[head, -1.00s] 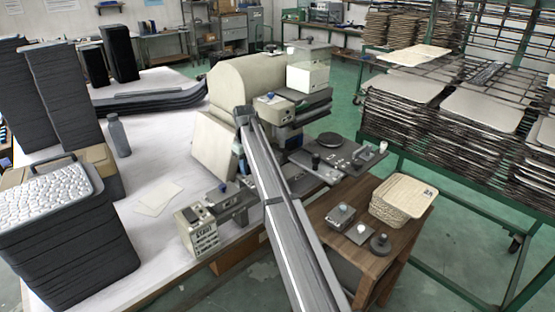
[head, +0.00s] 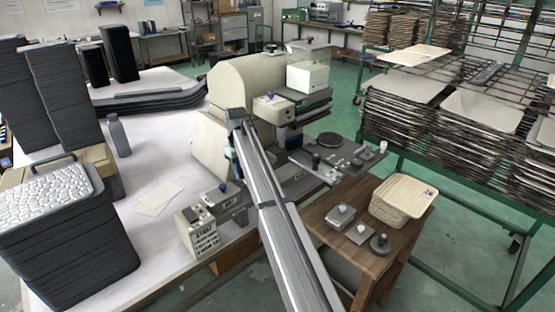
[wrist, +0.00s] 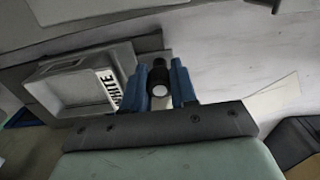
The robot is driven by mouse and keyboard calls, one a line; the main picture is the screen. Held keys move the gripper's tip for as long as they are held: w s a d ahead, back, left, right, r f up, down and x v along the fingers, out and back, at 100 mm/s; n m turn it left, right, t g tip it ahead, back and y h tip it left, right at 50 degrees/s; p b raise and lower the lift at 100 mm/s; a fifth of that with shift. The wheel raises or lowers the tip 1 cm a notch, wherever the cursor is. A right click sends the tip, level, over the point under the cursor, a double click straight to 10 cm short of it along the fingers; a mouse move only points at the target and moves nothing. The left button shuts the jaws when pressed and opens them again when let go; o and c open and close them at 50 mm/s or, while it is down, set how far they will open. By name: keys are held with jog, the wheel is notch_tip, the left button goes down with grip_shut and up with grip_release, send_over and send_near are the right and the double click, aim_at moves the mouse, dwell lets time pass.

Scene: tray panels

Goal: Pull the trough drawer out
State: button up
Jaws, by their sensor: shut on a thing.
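In the wrist view my gripper (wrist: 161,84) has its two blue fingers closed on a dark, round knob-like handle (wrist: 159,70) with a pale end. Left of the fingers is a grey, shallow, open-topped tray (wrist: 62,65) marked "WHITE". I cannot tell whether this tray is the trough drawer or how the handle joins it. In the head view the cream machine (head: 231,83) stands on the white bench. My long grey arm crosses in front of it and hides most of my gripper and the handle.
A cream control box (head: 203,237) with a sign stands at the bench's front edge. A wooden side table (head: 340,211) with a stack of trays (head: 402,201) is to the right. Dark stacked panels (head: 70,246) stand left.

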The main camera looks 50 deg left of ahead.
jog(key=shift+s, duration=1.1)
jog(key=o, duration=0.7)
jog(key=shift+r, duration=0.15)
notch_tip(320, 180, up, 7)
jog(key=shift+f, duration=0.15)
dwell(0.4)
